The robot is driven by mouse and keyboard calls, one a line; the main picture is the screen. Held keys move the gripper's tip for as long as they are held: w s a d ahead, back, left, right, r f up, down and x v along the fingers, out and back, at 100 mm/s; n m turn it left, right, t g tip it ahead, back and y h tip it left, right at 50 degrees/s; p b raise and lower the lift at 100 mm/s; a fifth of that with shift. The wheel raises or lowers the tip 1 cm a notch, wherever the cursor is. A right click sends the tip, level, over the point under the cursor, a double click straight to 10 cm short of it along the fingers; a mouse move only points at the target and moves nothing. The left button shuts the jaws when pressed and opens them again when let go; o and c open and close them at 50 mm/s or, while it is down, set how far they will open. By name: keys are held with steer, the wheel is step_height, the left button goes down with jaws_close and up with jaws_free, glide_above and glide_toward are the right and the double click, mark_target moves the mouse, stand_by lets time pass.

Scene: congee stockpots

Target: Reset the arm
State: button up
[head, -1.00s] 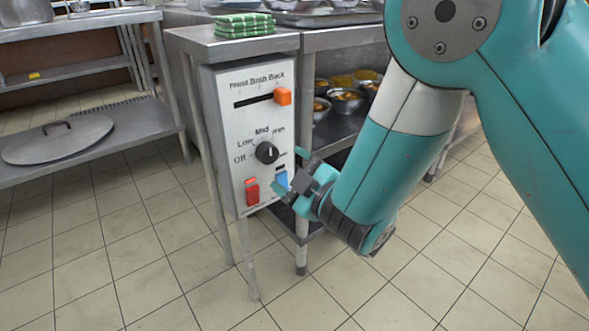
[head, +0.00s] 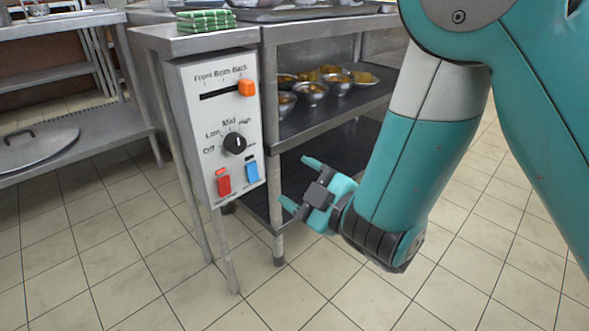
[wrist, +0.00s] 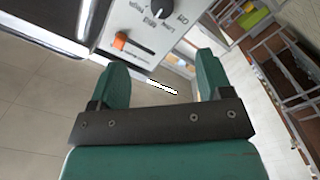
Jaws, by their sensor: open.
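My gripper (head: 297,184) is open and empty, in front of the lower shelf and to the right of the control panel (head: 215,105). Its two teal fingers also show in the wrist view (wrist: 160,82), apart with nothing between them. The white panel carries an orange slider (head: 246,87) at the right end of its slot, near Back. It also has a black knob (head: 234,143), a red switch (head: 223,184) and a blue switch (head: 252,171). My gripper touches none of these. In the wrist view the panel is upside down, with an orange-red control (wrist: 120,41) at the upper left.
A steel table (head: 190,42) with folded green cloths (head: 206,21) stands above the panel. Shelves with metal bowls (head: 311,92) stand behind my gripper. A round lid (head: 35,147) lies on the left shelf. Tiled floor (head: 130,260) is clear in front.

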steer(key=d+r+m+g+h+p, duration=0.3)
steer(key=d+r+m+h, duration=0.2)
steer(key=d+m+h, duration=0.3)
steer(key=s+d+r+m+g+p, duration=0.1)
steer(key=s+r+g+p, duration=0.15)
steer(key=s, duration=0.45)
steer(key=s+d+r+g+y+p, duration=0.1)
steer(key=s+r+g, duration=0.3)
steer(key=s, duration=0.2)
steer(key=s+d+r+m+g+p, duration=0.1)
steer(key=s+r+g, duration=0.25)
steer(key=s, duration=0.35)
step_height(320, 180, up, 38)
steer(key=p, duration=3.8)
steer(key=shift+s+d+f+g, duration=0.15)
steer(key=shift+s+d+g, duration=0.05)
steer(key=shift+s+g, duration=0.15)
